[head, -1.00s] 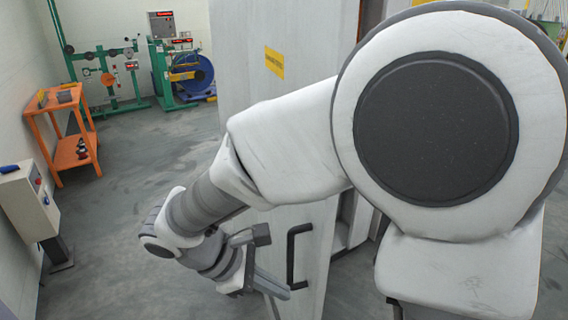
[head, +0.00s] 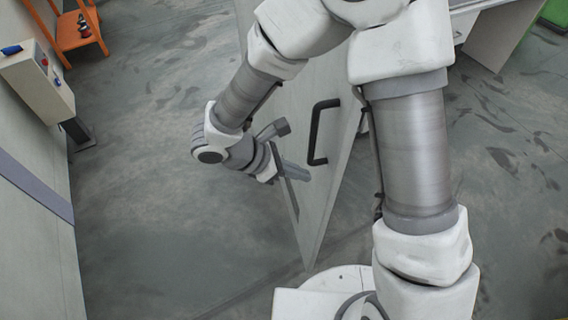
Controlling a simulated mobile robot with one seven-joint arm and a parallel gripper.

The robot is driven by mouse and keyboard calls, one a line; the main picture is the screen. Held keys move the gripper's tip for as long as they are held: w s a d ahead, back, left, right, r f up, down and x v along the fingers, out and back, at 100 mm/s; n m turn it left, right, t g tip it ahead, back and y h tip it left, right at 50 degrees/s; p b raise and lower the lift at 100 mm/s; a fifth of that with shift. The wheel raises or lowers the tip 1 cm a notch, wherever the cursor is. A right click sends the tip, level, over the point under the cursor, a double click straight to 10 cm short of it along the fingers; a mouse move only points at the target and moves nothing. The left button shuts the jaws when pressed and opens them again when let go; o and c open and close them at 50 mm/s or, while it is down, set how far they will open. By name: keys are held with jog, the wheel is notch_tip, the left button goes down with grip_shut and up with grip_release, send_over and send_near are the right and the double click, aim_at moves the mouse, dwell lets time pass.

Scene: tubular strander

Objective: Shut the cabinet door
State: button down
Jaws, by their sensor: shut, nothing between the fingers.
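The cabinet door (head: 318,215) is a tall pale grey panel standing open in the middle of the head view, with its lower corner pointing toward me. A black bar handle (head: 316,135) is on its right-hand face. My gripper (head: 308,175) is shut and empty. It reaches in from the left, with its fingers overlapping the door in the picture just below and left of the handle. I cannot tell whether the fingers touch the door. My arm hides the door's upper part and much of what lies behind it.
A control box (head: 38,85) with a red button stands by the left wall. An orange cart (head: 82,38) is at the top left. A pale furniture panel (head: 500,35) stands at the upper right. The grey floor is clear to the left and right of the door.

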aim_at(331, 174)
jog(key=shift+w+d+f+p, duration=0.1)
jog(key=shift+w+d+p, duration=0.2)
jog(key=shift+d, duration=0.75)
jog(key=shift+w+d+f+p, duration=0.1)
jog(key=shift+w+d, duration=0.3)
jog(key=shift+d, duration=0.65)
